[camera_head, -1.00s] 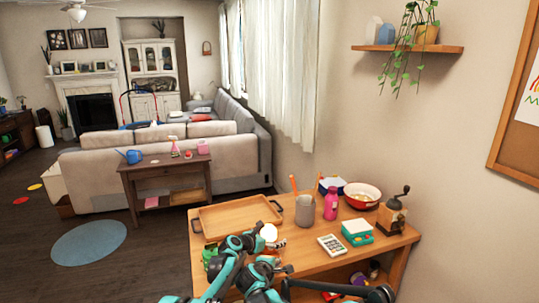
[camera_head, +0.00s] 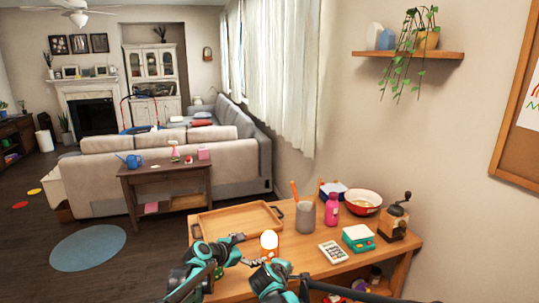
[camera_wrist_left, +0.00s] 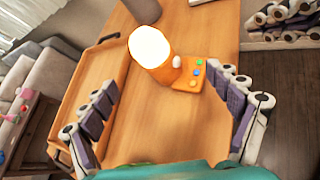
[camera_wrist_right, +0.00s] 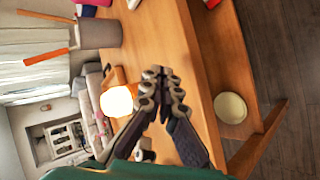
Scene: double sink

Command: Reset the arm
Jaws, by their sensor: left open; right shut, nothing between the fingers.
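My left gripper (camera_head: 232,240) is open and empty, above the wooden table near the tray. In the left wrist view its two fingers (camera_wrist_left: 165,112) are spread wide, with bare table between them. A small orange lamp (camera_head: 269,241) with a bright white head stands just beyond the grippers. The left wrist view shows the lamp's glowing head (camera_wrist_left: 150,46) and its base with coloured buttons (camera_wrist_left: 188,76). My right gripper (camera_head: 252,262) is low over the table's near side. In the right wrist view its fingertips (camera_wrist_right: 163,86) meet with nothing between them.
A wooden tray (camera_head: 200,229) lies at the table's left. A grey cup (camera_head: 305,216), pink bottle (camera_head: 332,210), calculator (camera_head: 333,252), teal-and-white box (camera_head: 358,238), red bowl (camera_head: 362,198) and coffee grinder (camera_head: 394,217) stand behind and to the right. A lower shelf holds several items.

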